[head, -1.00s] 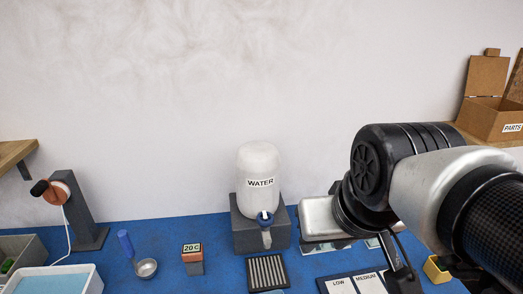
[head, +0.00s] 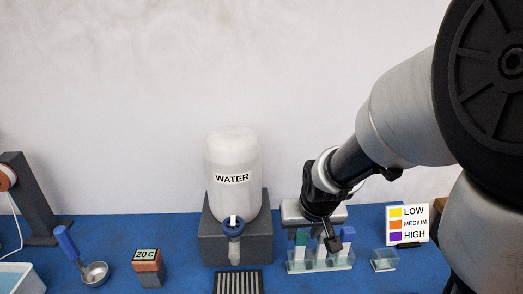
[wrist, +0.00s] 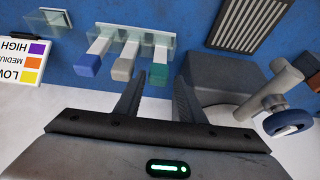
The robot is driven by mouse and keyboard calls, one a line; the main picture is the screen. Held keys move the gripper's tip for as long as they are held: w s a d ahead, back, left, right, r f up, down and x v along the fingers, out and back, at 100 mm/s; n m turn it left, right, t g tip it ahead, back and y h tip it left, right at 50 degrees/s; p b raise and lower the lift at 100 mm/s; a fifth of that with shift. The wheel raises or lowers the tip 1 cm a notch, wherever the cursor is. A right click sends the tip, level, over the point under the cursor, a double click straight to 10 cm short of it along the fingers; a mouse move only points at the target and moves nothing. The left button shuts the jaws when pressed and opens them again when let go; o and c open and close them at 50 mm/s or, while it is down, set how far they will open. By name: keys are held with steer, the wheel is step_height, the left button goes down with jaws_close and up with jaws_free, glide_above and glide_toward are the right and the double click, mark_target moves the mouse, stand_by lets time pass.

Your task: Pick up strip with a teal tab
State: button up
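Contact cannot be told. In the head view my gripper (head: 328,238) partly hides the middle strip.
A water jug (head: 232,185) stands on a grey block (head: 255,242) left of the rack. A slotted black tray (head: 238,281) lies in front. A colour card (head: 408,222) and small glass dish (head: 384,260) are at right. A 20C block (head: 147,265) and ladle (head: 92,270) are at left.

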mark_target(301, 236)
steer(key=x, duration=0.3)
steer(key=shift+a+f, duration=0.1)
steer(key=shift+f, duration=0.1)
steer(key=shift+d+b+x, duration=0.2)
steer(key=shift+b+x, duration=0.75)
steer(key=shift+x, duration=1.7)
steer(key=shift+w+r, duration=0.1)
steer(key=shift+r, duration=0.05)
steer(key=c, duration=0.8)
